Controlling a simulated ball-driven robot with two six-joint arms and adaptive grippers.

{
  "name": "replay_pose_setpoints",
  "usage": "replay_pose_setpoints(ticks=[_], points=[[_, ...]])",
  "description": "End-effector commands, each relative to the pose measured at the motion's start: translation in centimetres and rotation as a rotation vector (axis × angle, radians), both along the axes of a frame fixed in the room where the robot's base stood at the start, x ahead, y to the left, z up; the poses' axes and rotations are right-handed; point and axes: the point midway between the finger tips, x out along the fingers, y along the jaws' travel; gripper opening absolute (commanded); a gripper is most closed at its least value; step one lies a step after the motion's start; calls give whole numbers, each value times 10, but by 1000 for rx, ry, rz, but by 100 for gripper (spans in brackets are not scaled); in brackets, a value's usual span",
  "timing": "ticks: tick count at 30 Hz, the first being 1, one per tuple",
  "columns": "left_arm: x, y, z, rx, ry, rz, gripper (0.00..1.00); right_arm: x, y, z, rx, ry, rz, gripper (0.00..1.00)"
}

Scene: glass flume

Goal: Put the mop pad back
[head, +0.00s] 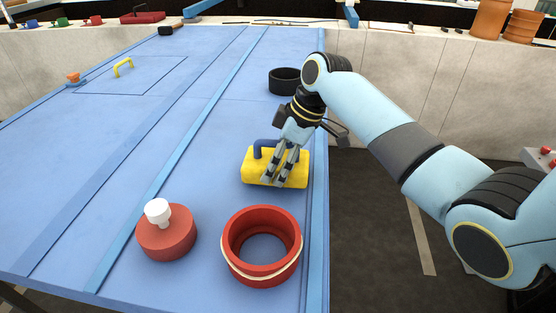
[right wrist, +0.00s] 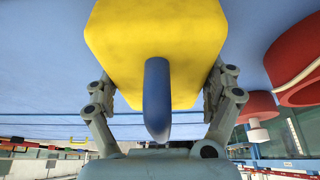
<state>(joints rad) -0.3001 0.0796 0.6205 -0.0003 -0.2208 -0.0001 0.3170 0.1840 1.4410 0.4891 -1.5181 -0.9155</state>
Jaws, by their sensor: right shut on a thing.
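The mop pad is a yellow block (head: 250,171) with a blue arched handle on top, near the right edge of the blue table in the head view. My right gripper (head: 280,168) reaches down on it from the right. In the right wrist view the yellow pad (right wrist: 155,35) fills the upper middle. The fingers of my right gripper (right wrist: 160,88) press on its two sides, with the blue handle (right wrist: 157,100) between them. I cannot tell whether the pad touches the table. My left gripper is not in view.
The blue table (head: 215,140) has a red ring (head: 235,245) and a red disc with a white knob (head: 165,240) in front of the pad. A black ring (head: 284,82) lies behind it. A yellow handle (head: 123,67) stands far left. The table's middle left is clear.

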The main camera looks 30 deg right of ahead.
Motion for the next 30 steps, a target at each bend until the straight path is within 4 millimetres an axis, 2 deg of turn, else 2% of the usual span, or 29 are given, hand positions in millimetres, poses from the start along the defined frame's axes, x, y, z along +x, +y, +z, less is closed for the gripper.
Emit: replay_pose_setpoints(ticks=[3,12,13,16,25,30], points=[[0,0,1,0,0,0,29,0,0,-6,0,-2,1,30],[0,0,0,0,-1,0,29,0,0,-9,0,0,0,30],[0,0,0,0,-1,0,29,0,0,-9,0,0,0,88],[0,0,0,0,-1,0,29,0,0,-9,0,0,0,100],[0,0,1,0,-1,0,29,0,0,-6,-1,-1,0,100],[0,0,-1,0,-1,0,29,-5,-8,13,-2,-3,-1,100]])
